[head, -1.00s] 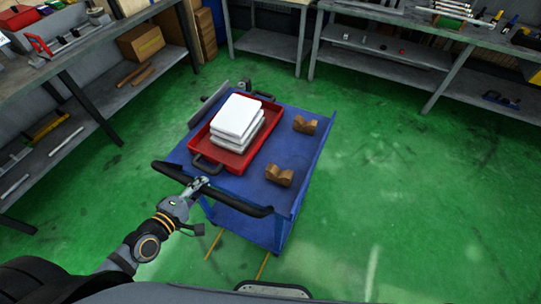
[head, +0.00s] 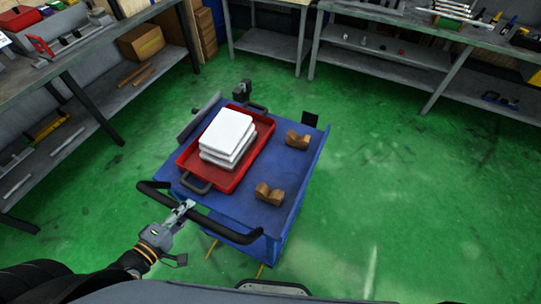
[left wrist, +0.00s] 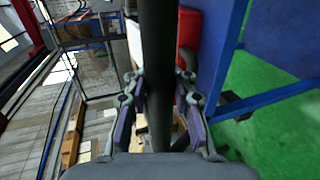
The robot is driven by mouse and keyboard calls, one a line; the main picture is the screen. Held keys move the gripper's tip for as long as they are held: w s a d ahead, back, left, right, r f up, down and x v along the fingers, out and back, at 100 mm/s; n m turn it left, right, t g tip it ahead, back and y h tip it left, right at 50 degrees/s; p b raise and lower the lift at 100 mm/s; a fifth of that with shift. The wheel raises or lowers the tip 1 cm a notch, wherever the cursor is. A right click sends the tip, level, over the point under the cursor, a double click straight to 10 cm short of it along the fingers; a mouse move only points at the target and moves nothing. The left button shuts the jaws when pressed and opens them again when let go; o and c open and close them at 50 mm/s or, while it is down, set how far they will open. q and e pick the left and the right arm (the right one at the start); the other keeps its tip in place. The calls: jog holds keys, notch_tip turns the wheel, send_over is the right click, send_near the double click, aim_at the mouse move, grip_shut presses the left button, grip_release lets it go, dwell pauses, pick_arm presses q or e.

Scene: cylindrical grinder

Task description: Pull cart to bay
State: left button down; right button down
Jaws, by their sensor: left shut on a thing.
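The blue cart (head: 300,180) stands on the green floor in front of me, turned a little. Its black push handle (head: 223,229) is on the side toward me. My left gripper (head: 184,209) is shut on the handle bar. In the left wrist view the black bar (left wrist: 158,70) runs between the two fingers of my left gripper (left wrist: 160,112). On the cart lie a red tray (head: 258,147) with stacked white blocks (head: 228,136) and two brown V-shaped blocks (head: 297,139), (head: 269,194). Yellow floor lines (head: 211,246) show partly beneath the cart. My right gripper is out of view.
A grey workbench (head: 60,65) with a lower shelf stands at the left. More benches (head: 400,30) line the back. The floor right of the cart is clear.

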pick_arm(q)
jog(key=p+v, duration=0.2)
jog(key=v, duration=0.1)
jog(key=p+v, duration=0.2)
jog(key=shift+s+a+f, duration=0.1)
jog(key=shift+s+f, duration=0.2)
jog(key=shift+f, duration=0.05)
jog(key=c, duration=1.5)
grip_release()
jog(key=shift+f, duration=0.2)
jog(key=o, duration=0.5)
jog(key=shift+s+a, duration=0.15)
jog(key=shift+s, duration=0.05)
jog(key=shift+o, duration=0.4)
jog(key=shift+w, duration=0.1)
jog(key=shift+f, duration=0.1)
